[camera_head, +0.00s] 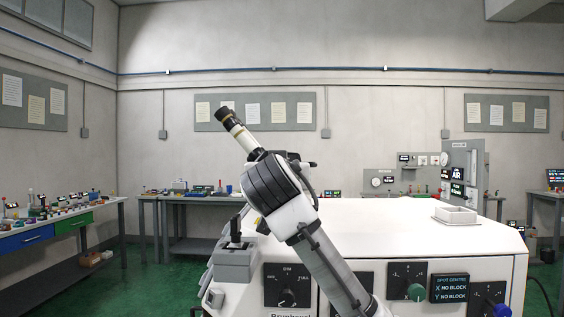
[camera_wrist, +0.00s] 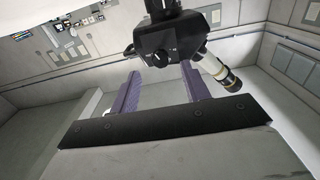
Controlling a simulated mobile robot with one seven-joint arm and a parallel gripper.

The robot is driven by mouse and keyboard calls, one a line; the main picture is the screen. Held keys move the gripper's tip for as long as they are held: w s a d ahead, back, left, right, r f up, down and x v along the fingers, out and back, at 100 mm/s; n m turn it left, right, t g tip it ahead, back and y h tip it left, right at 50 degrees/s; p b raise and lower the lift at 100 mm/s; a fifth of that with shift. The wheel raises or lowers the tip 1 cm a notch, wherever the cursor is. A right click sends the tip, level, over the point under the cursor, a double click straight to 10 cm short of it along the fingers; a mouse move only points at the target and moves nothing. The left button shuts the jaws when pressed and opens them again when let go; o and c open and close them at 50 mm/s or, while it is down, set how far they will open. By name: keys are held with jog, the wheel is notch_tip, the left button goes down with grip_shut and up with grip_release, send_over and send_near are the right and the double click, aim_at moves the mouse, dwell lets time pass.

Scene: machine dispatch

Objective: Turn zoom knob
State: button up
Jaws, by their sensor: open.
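In the wrist view, a small round dark knob (camera_wrist: 160,58) sits on the side of the black microscope head (camera_wrist: 150,38). Pale marks lie around it, too small to read; it may be the zoom knob. My gripper (camera_wrist: 160,69) is open and empty, its two purple-grey fingers pointing toward the head. The knob appears between the fingertips in the picture, and no contact shows. The black and cream eyepiece (camera_wrist: 218,72) sticks out to the right; in the head view the eyepiece (camera_head: 236,130) points up left. There, my arm hides the knob and most of the microscope head.
The white machine (camera_head: 400,236) carries a DIM–FULL dial (camera_head: 287,285), a green knob (camera_head: 416,291), a blue knob (camera_head: 501,310) and a SPOT CENTRE display (camera_head: 450,288). A grey lever box (camera_head: 235,262) stands left. A white tray (camera_head: 455,214) lies on top at right.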

jog(key=shift+w+p, duration=0.85)
jog(key=shift+w, duration=1.8)
jog(key=c, duration=1)
jog(key=n, duration=0.9)
jog(key=shift+n+p, duration=0.3)
jog(key=shift+n, duration=0.3)
